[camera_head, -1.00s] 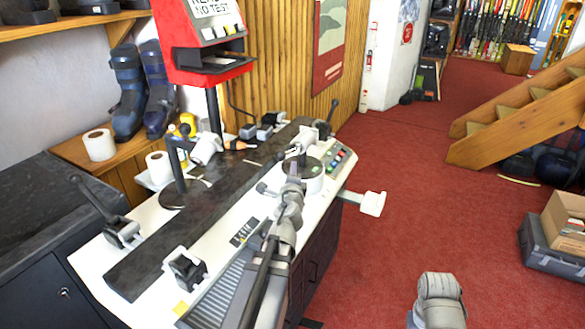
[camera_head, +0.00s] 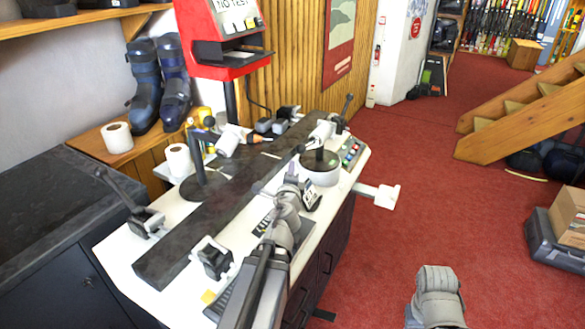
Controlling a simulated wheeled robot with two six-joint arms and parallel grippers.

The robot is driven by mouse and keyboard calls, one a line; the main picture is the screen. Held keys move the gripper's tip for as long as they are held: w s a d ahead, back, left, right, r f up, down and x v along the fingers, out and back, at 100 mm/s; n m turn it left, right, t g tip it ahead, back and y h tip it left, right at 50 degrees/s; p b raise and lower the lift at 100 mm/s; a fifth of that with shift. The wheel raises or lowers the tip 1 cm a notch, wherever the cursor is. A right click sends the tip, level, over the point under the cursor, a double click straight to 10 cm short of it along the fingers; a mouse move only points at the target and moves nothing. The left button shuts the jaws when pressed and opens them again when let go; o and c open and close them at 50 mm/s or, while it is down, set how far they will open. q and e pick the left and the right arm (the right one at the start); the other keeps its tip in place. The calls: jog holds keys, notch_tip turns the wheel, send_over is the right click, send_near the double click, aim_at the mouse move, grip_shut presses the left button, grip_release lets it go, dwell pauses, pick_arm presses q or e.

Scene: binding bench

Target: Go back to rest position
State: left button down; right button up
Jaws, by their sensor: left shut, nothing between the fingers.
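My left gripper (camera_head: 296,160) shows at the end of my grey arm, which reaches up from the bottom middle over the binding bench (camera_head: 165,290). A small dark item with a white label (camera_head: 311,196) sits just right of my left wrist. A grey part of my right arm shows at the bottom right, but the right gripper is not in view.
A long dark bar (camera_head: 200,220) runs along the bench, with clamps (camera_head: 213,258) near its front end. A red machine (camera_head: 222,35) stands behind. A white bracket (camera_head: 380,194) sticks out at the bench's right. Red carpet on the right is open toward the wooden stairs (camera_head: 520,120).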

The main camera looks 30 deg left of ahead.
pick_arm(q)
jog(key=shift+s, duration=0.1)
jog(key=s+d+f+n+g+h+p, duration=0.1)
jog(key=s+d+f+n+g+p, duration=0.15)
jog(key=d, duration=0.35)
jog(key=s+d+f+n+g+h+p, duration=0.1)
jog(key=d+f+n+g+p, duration=0.1)
jog(key=d+f+n+g, duration=0.3)
jog(key=s+d+f+n+g+h+p, duration=0.1)
jog(key=s+d+n+p, duration=0.1)
jog(key=d, duration=0.5)
jog(key=s+d+f+n+g+h+p, duration=0.1)
jog(key=s+d+g, duration=0.6)
jog(key=s+d, duration=0.7)
jog(key=d+f+h+p, duration=0.1)
jog(key=d+h+p, duration=0.1)
jog(key=shift+s+d+f+h, duration=0.15)
jog(key=shift+s+f+h, duration=0.15)
jog(key=shift+s+f, duration=0.1)
jog(key=shift+n, duration=0.25)
